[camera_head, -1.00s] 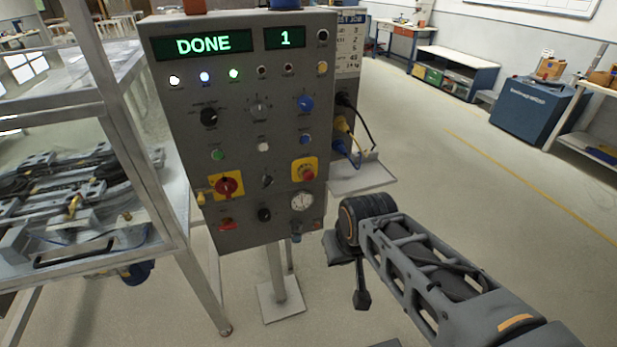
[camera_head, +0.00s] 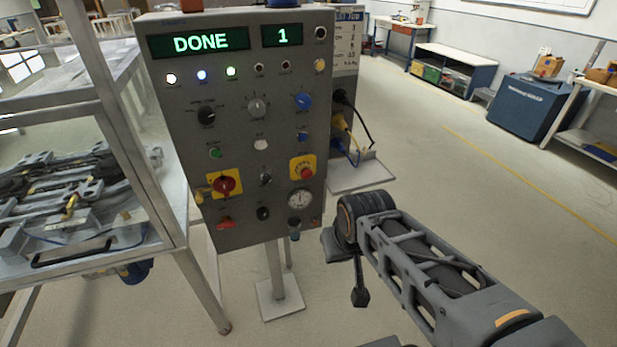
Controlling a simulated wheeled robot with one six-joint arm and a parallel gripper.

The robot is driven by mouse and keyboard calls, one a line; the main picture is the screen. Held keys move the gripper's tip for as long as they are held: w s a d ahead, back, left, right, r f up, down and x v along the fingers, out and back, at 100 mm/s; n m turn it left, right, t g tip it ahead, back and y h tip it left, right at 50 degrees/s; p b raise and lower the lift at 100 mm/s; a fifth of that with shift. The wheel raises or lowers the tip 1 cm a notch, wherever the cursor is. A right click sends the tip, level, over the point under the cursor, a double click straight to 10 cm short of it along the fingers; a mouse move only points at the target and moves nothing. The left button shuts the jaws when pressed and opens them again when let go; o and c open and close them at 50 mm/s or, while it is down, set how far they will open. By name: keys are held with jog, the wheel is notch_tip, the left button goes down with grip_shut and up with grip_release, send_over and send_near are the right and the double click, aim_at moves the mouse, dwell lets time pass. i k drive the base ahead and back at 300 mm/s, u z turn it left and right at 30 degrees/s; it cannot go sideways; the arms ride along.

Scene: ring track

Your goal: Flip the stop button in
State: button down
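The grey control panel (camera_head: 185,130) stands on a post left of centre, its display reading "DONE" and "1". A red mushroom button on a yellow plate (camera_head: 304,172) sits at the panel's right, and a red knob on a yellow plate (camera_head: 226,185) sits at its lower left. A small red control (camera_head: 224,223) is below that knob. No label tells me which one is the stop button. My gripper (camera_head: 347,268) is to the lower right of the panel, apart from it. Its fingers are small and dark, and their opening is unclear.
A metal frame table (camera_head: 150,250) with dark parts stands close on the panel's left. A small shelf (camera_head: 362,176) and cables (camera_head: 352,140) stick out at the panel's right. The floor to the right is open, with benches and a blue cabinet (camera_head: 530,105) farther back.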

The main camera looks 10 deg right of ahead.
aim_at(307, 174)
jog(key=k, duration=0.5)
jog(key=u, duration=1)
jog(key=i, duration=0.7)
jog(key=z, duration=1.05)
